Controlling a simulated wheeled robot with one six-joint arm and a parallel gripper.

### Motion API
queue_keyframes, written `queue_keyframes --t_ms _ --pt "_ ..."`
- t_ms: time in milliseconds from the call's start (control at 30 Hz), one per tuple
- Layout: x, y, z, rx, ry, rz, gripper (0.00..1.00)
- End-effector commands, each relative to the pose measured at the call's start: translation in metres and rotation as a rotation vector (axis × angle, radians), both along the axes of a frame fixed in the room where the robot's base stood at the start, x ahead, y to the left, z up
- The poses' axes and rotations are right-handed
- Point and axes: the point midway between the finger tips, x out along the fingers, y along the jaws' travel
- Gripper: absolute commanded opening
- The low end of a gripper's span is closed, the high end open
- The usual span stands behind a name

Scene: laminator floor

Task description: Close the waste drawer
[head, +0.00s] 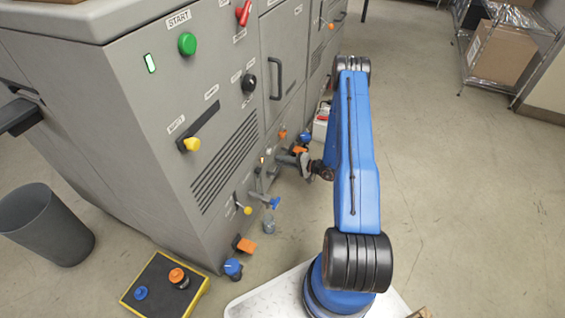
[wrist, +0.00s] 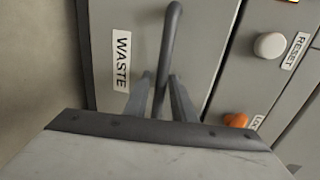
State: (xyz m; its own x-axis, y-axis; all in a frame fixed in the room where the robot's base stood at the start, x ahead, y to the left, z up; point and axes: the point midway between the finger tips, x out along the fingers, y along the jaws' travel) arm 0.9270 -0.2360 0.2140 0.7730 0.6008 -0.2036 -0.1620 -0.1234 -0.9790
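The waste drawer's grey front (wrist: 205,60) with its WASTE label (wrist: 121,62) fills the middle of the wrist view. Its dark bar handle (wrist: 171,35) runs down between the two fingers of my gripper (wrist: 160,78). The fingers stand one on each side of the bar, very close to it; whether they press on it is unclear. In the head view my gripper (head: 303,163) is low beside the grey machine (head: 150,95), among its small knobs and levers. The drawer front is largely hidden there, and how far out it stands is unclear.
A white RESET button (wrist: 270,45) and an orange knob (wrist: 236,119) are right of the drawer. A black pedal box with a yellow edge (head: 165,286) and a grey bin (head: 47,225) stand on the floor. The floor at right is clear up to a wire rack (head: 510,85).

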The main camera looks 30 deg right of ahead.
Motion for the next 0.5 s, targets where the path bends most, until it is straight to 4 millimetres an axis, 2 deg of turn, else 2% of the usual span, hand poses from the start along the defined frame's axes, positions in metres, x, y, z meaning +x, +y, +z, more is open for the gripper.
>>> queue_keyframes --t_ms 133,267,500 --pt "-0.001 0.0 0.002 0.002 -0.004 0.004 0.31" --pt "-0.01 -0.008 0.004 0.001 -0.003 0.002 0.31" --pt "-0.044 -0.035 0.012 0.001 0.0 -0.002 0.31"
